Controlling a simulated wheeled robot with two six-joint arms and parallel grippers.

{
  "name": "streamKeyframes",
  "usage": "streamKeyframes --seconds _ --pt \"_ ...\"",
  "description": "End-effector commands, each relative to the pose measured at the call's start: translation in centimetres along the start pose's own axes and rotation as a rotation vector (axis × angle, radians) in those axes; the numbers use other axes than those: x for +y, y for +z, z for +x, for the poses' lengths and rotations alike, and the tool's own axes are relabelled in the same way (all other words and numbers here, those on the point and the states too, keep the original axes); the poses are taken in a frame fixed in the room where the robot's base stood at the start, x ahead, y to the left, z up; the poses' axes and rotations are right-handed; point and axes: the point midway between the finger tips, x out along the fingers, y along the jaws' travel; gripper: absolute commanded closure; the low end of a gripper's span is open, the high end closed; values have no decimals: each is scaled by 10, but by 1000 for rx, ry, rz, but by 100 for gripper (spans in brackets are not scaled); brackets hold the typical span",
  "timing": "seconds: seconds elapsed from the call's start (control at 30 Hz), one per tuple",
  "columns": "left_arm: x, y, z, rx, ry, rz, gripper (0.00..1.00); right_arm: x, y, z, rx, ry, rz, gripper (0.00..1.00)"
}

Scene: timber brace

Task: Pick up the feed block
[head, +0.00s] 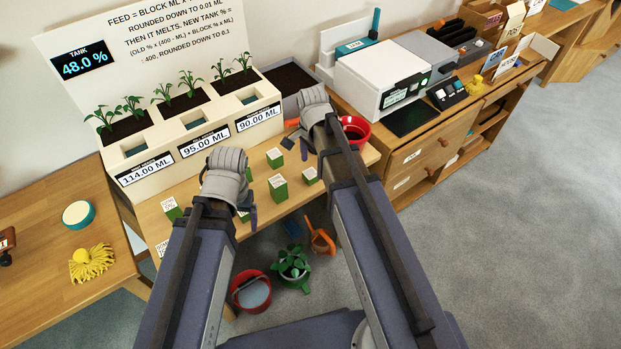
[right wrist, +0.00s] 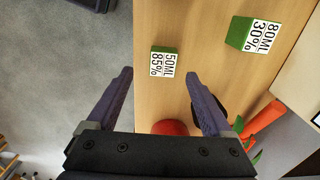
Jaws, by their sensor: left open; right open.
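Several green feed blocks with white printed labels stand on the wooden table, among them one at the middle (head: 277,188), one to its right (head: 310,176) and one behind (head: 275,158). In the right wrist view, a block marked 50ML 85% (right wrist: 164,62) lies just ahead of the gap between the fingers, and a block marked 80ML 30% (right wrist: 243,34) stands further right. My right gripper (right wrist: 160,75) is open and empty above the table. My left gripper (head: 249,207) is open over the front left blocks; its wrist partly hides them.
A white planter (head: 200,120) with seedlings shows 114.00, 95.00 and 90.00 ML. The tank display (head: 84,63) reads 48.0 %. A red bucket (head: 250,291) and an orange scoop (head: 320,240) lie below the table edge.

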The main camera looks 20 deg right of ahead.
Motion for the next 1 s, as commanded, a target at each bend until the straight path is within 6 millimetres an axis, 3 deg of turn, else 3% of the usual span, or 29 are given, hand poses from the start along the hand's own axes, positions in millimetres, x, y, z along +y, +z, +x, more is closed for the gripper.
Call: streamKeyframes --seconds 0.47,0.77,1.0 --pt "5 -3 50 0 0 1 16 -4 2 50 0 0 -1 15" --pt "5 -3 50 0 0 1 16 -4 2 51 0 0 0 15" --pt "5 -3 50 0 0 1 16 -4 2 51 0 0 0 40"
